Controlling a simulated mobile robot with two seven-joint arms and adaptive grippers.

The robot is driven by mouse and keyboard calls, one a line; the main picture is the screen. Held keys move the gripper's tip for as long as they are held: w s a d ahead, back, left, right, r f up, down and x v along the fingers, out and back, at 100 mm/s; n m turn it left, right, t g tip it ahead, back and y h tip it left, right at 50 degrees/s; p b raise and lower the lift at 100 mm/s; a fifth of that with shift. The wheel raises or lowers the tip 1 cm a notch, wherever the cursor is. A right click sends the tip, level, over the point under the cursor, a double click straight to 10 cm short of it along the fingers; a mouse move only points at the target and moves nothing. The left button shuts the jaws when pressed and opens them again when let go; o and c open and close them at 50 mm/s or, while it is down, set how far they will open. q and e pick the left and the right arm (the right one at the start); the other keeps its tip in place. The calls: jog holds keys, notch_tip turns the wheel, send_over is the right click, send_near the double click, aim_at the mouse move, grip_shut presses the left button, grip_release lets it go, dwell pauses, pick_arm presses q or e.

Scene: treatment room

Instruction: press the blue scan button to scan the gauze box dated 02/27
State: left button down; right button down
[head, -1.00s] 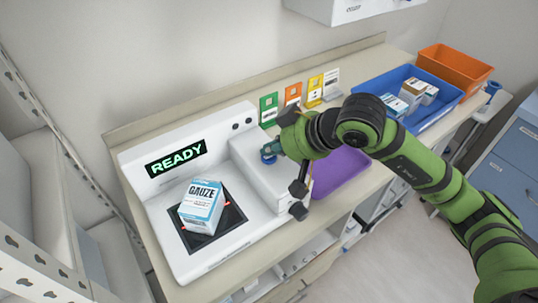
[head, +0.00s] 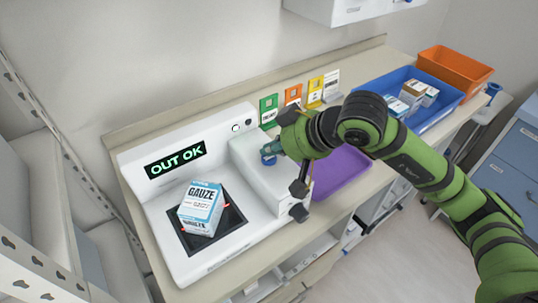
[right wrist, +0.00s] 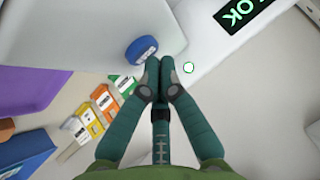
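The white and blue gauze box (head: 201,208) sits on the black scan pad (head: 234,217) of the white scanner (head: 163,225). Its date is too small to read. The scanner display (head: 176,160) reads "OUT OK" in green. The blue scan button (head: 268,158) is on the raised right block of the scanner, and it also shows in the right wrist view (right wrist: 141,49). My right gripper (right wrist: 159,68) has its fingertips together with nothing between them, right beside the button. I cannot tell whether they touch it. My left gripper is not in view.
A purple tray (head: 341,172) lies right of the scanner, partly behind my right arm. A blue bin (head: 446,107) holds several boxes, with an orange bin (head: 456,68) behind it. Coloured cards (head: 292,94) stand along the wall.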

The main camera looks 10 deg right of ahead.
aim_at(272, 159)
jog(key=shift+r, duration=0.45)
jog(key=shift+r+p, duration=1.05)
jog(key=shift+r, duration=1.5)
